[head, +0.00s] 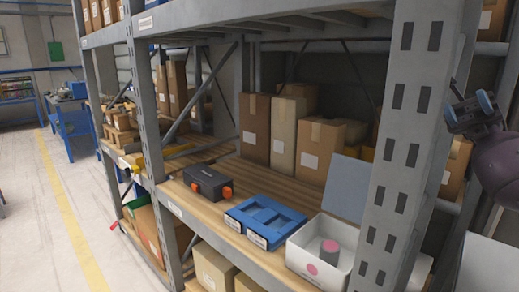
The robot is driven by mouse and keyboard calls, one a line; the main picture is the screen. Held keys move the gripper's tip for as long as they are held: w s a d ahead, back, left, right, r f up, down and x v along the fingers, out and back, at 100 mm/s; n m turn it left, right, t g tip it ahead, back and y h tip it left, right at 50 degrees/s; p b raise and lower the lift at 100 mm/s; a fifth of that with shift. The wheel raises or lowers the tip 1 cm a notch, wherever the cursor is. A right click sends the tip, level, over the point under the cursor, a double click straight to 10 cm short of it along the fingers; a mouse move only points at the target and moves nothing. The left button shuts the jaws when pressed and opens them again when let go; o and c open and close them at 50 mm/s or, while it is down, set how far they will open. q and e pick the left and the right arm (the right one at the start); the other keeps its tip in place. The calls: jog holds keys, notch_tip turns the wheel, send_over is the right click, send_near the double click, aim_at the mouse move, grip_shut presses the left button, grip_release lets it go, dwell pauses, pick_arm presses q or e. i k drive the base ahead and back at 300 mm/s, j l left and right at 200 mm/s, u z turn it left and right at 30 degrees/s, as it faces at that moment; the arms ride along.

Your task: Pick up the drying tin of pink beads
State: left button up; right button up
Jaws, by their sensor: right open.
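The tin's lower part is hidden by the box wall. The box has a pink dot on its front and a raised grey lid behind. My right gripper (468,110) is at the right edge, higher than the box and well apart from it. It is open and empty, with blue fingertips. A grey shelf post stands between it and the box in the picture. My left gripper is not in view.
A blue tray (243,233) lies left of the white box, and a black case (207,181) with orange latches lies further left. Cardboard boxes (255,127) stand at the back. The thick grey post (410,130) and the upper shelf (215,22) bound the space.

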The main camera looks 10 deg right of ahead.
aim_at(330, 249)
jog(key=k, duration=1)
